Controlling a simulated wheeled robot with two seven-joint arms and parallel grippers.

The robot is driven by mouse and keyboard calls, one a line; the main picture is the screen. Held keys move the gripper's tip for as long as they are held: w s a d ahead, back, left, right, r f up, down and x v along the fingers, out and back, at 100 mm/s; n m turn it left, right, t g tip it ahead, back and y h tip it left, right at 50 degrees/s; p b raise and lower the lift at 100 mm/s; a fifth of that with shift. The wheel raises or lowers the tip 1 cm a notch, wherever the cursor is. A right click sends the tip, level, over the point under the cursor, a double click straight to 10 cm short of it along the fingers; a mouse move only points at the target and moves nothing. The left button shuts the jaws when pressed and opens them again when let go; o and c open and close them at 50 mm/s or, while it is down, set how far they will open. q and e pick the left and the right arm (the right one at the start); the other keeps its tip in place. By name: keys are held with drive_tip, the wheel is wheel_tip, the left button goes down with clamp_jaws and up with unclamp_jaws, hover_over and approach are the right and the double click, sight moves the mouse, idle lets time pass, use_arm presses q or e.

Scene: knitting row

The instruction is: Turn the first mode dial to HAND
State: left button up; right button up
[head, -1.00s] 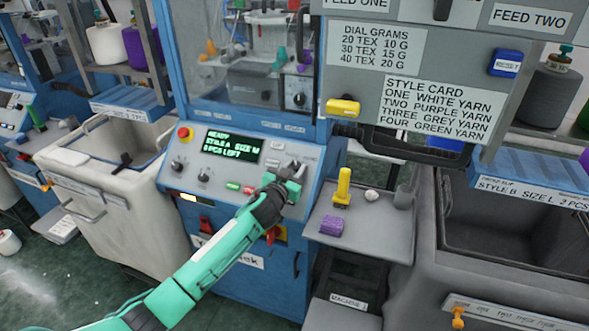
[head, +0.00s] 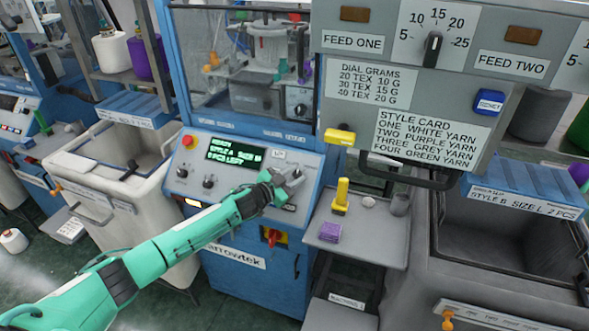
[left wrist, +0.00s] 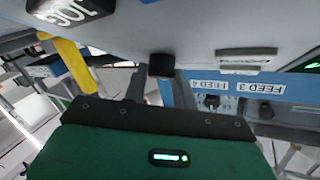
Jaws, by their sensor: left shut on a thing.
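The blue machine's sloping control panel (head: 212,205) is at the centre of the head view, with a lit green display (head: 236,160). My left gripper (head: 284,186) is at the panel's right end. It is shut on the mode dial, which it mostly hides in the head view. In the left wrist view the dial shows as a dark knob (left wrist: 161,65) under the pale panel, by the grey fingers. A small label beside it (left wrist: 247,56) is too unclear to read, so I cannot tell the dial's setting. My right gripper is not in view.
Two more dark knobs (head: 195,177) and a red button (head: 187,142) are on the panel's left. A grey side shelf (head: 365,240) with a yellow tool (head: 341,196) and purple block (head: 330,232) is close on the right. A grey feed board (head: 350,120) overhangs that shelf.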

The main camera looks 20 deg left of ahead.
use_arm(q)
drive_tip(key=m, duration=0.1)
drive_tip(key=m+g+h+p, duration=0.2)
drive_tip(key=shift+w+a+r+m, duration=0.2)
drive_tip(key=shift+a+r+m, duration=0.05)
drive_tip(key=shift+r+m, duration=0.1)
drive_tip(key=shift+m+g+h+p, duration=0.3)
drive_tip(key=shift+m+g+p, duration=0.1)
drive_tip(key=shift+m+g, duration=0.5)
drive_tip(key=shift+f+m+g+h+p, duration=0.15)
drive_tip(key=shift+m+g+h+p, duration=0.2)
drive_tip(key=shift+m+g, duration=0.85)
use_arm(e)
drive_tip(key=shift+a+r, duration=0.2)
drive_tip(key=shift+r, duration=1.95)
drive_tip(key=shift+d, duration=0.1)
use_arm(q)
drive_tip(key=o, duration=1)
drive_tip(key=shift+w, duration=0.1)
drive_tip(key=shift+c, duration=0.2)
drive_tip(key=b+v, duration=0.3)
drive_tip(key=v, duration=1)
drive_tip(key=shift+s+a+b, duration=0.25)
drive_tip(key=shift+a+b, duration=0.1)
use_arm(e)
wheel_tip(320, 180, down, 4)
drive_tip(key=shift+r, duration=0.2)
